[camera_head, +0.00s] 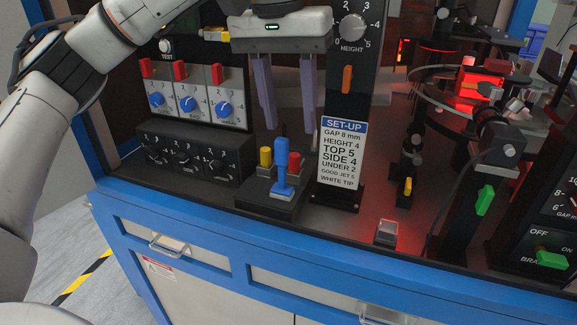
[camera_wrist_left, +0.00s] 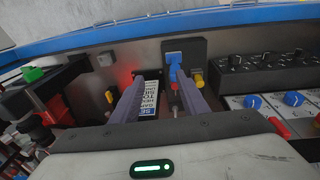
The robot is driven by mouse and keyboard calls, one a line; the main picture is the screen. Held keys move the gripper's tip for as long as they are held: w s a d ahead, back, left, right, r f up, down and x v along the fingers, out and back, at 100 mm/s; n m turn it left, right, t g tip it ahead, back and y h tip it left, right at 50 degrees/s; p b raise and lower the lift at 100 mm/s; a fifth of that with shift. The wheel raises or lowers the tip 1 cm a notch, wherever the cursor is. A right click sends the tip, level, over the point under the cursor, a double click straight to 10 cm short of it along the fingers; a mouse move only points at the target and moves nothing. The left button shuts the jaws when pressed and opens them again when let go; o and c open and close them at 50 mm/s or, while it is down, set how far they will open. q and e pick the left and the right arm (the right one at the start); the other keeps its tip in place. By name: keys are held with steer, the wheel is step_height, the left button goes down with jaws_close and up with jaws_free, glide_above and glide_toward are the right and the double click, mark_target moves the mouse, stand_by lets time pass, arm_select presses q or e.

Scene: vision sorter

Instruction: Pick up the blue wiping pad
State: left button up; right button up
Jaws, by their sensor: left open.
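A blue tool with an upright handle (camera_head: 282,166), which seems to be the blue wiping pad, stands in a dark holder (camera_head: 260,201) on the bench. A yellow-topped piece (camera_head: 266,157) and a red-topped piece (camera_head: 294,159) stand beside it. My left gripper (camera_head: 290,126) is open and empty, its fingers pointing down above the holder and apart from the blue tool. In the left wrist view, the blue tool (camera_wrist_left: 174,58) lies beyond the fingertips, slightly right of the gap between them (camera_wrist_left: 158,84). My right gripper is not in view.
A black post with a white SET-UP sign (camera_head: 342,152) stands close to the right of the holder. A dark knob box (camera_head: 190,155) and a panel with blue knobs (camera_head: 190,103) stand to the left. The bench's blue front edge (camera_head: 230,226) is in front.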

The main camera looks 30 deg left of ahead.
mark_target(281, 139)
arm_select(q)
steer(key=shift+y, duration=0.4)
steer(key=a+f, duration=0.1)
steer(key=a+f+b, duration=0.1)
steer(key=f, duration=0.1)
steer(key=shift+w+a, duration=0.3)
steer(key=shift+a, duration=0.1)
steer(key=shift+w+a+f, duration=0.1)
steer(key=shift+w+f, duration=0.15)
steer(key=shift+f, duration=0.6)
steer(key=shift+w+d+f, duration=0.1)
steer(key=shift+w+f, duration=0.1)
steer(key=shift+f, duration=0.7)
steer(key=shift+w+a+f, duration=0.1)
steer(key=shift+w+f, duration=0.15)
steer(key=shift+f, duration=0.6)
jaws_close()
